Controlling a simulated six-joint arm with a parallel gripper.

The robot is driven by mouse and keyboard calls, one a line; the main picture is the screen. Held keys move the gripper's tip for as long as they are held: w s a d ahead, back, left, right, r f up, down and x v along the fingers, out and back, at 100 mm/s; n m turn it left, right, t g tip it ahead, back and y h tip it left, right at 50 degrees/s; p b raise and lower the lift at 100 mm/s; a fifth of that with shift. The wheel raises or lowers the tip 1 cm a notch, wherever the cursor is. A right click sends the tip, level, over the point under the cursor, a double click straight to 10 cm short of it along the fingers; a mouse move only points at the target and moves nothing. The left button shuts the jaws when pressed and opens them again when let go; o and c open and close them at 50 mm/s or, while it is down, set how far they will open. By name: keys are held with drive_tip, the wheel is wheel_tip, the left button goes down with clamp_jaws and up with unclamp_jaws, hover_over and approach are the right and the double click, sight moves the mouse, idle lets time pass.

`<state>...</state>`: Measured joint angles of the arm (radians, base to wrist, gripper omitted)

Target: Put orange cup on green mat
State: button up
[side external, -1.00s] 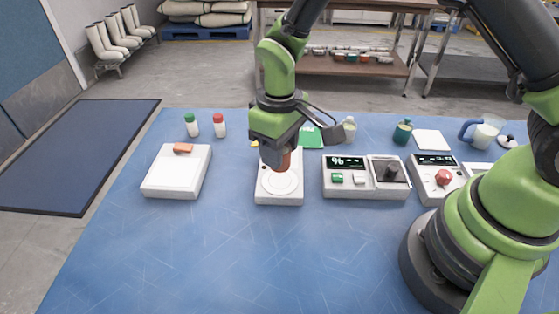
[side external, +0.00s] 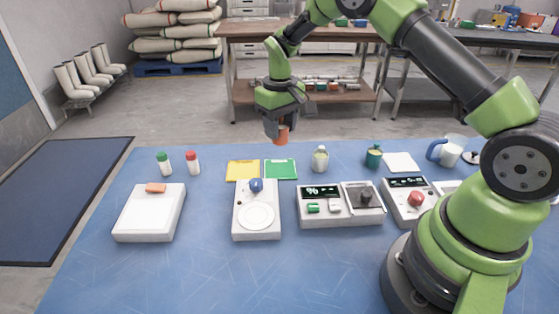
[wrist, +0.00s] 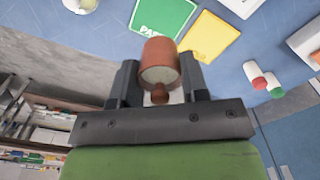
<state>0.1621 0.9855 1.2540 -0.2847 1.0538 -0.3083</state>
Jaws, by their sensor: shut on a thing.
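The orange cup (side external: 281,135) is held in my gripper (side external: 280,126), raised well above the table. In the wrist view the cup (wrist: 159,60) sits between the two dark fingers of my gripper (wrist: 158,88), with a small brown knob-like part towards the palm. The green mat also shows in the wrist view (wrist: 160,17), with partly hidden white lettering.
A yellow mat (side external: 243,171) lies left of the green one. A lidded jar (side external: 320,159) stands to its right. A white device with a blue knob (side external: 257,212) stands in front. Two shakers (side external: 178,164) stand left.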

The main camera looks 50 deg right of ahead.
wheel_tip(320, 180, down, 8)
drive_tip(key=shift+r, duration=0.2)
drive_tip(key=shift+f, duration=0.15)
drive_tip(key=o, duration=1)
